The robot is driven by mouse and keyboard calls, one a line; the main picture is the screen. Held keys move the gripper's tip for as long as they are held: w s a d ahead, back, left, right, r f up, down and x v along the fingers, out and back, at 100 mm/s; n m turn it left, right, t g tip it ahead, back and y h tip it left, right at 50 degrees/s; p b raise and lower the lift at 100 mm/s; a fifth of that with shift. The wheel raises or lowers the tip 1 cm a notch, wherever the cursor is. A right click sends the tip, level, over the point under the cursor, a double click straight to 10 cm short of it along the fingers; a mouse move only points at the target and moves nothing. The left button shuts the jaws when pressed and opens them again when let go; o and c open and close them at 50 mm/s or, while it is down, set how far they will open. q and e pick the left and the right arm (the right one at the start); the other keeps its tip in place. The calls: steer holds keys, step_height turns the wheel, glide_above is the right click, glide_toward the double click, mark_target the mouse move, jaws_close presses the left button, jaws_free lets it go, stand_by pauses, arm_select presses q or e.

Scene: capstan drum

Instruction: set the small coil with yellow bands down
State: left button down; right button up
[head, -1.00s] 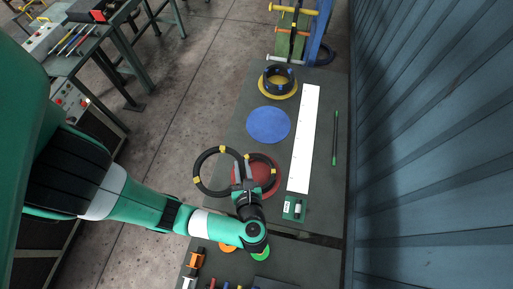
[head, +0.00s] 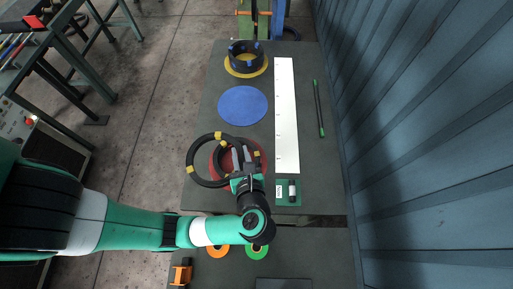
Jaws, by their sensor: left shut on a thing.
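The small coil with yellow bands (head: 193,148) is a black ring held in my left gripper (head: 238,160). The gripper is shut on the coil's right side. The coil overlaps the left part of a red disc (head: 262,164) in the head view and reaches past its left edge. A second black curve with yellow bands shows inside and right of the ring, over the disc; I cannot tell whether it is a separate coil. My gripper hides part of the disc. Whether the coil touches the disc is unclear. My right gripper is not in view.
A blue disc (head: 243,105) lies bare behind the red one. A black coil with blue bands (head: 245,60) stands on a yellow disc (head: 236,72).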

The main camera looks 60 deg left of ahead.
arm_select(q)
steer(key=b, duration=0.2)
glide_above(257, 155)
steer(key=f, duration=0.3)
steer(key=s+f, duration=0.1)
steer(key=f, duration=0.1)
steer(key=shift+d+f, duration=0.2)
steer(key=shift+d, duration=0.05)
steer(key=shift+w+a+f, duration=0.1)
steer(key=shift+w+f, duration=0.15)
steer(key=shift+w, duration=0.1)
steer(key=f, duration=0.2)
steer(key=b, duration=0.1)
steer(key=shift+w+a+f, duration=0.1)
steer(key=shift+w+f, duration=0.15)
steer(key=shift+f, duration=0.55)
steer(key=shift+f+b, duration=0.5)
steer(key=shift+f, duration=0.1)
steer(key=c, duration=0.7)
jaws_free()
